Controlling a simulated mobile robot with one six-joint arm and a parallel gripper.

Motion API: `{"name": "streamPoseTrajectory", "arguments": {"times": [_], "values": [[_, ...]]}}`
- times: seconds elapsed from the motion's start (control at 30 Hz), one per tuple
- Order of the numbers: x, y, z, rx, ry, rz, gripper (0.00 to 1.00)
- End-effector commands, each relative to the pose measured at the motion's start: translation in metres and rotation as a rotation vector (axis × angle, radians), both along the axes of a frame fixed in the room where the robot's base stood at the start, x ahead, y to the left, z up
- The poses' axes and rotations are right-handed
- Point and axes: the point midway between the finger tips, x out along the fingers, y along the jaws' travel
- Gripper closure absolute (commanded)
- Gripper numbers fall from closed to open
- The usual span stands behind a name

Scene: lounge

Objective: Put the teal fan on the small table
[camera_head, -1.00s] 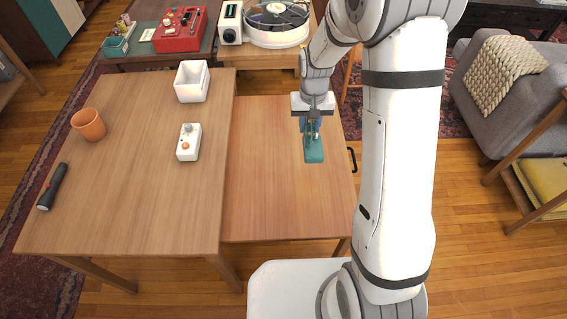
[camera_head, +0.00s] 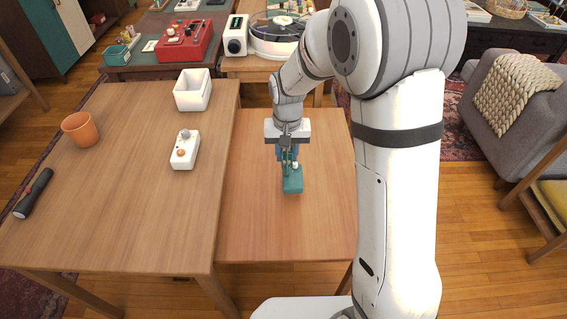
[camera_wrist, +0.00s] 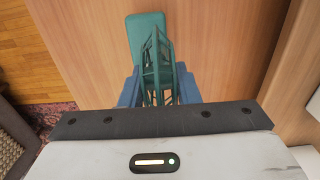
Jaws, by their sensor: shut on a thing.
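The teal fan (camera_head: 292,183) is in my gripper (camera_head: 289,158), over the small table (camera_head: 287,232) in the head view. My gripper points down and is shut on the fan. In the wrist view the fan's base (camera_wrist: 146,36) and its caged head (camera_wrist: 157,65) show between the blue fingers (camera_wrist: 160,88). Wood surface lies below the fan in both views. I cannot tell whether the base touches the tabletop or hangs just above it.
The taller table on the left holds an orange cup (camera_head: 80,129), a dark flashlight (camera_head: 34,193), a white controller (camera_head: 184,149) and a white bin (camera_head: 193,90). A record player (camera_head: 277,36) stands behind. The small table's front part is clear.

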Motion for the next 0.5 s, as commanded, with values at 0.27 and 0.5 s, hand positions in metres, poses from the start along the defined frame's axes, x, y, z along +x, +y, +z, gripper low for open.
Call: {"name": "streamPoseTrajectory", "arguments": {"times": [0.27, 0.5], "values": [[0.000, -0.001, -0.035, -0.001, 0.002, -0.001, 1.00], [0.000, -0.001, -0.036, 0.000, 0.000, -0.001, 1.00]]}}
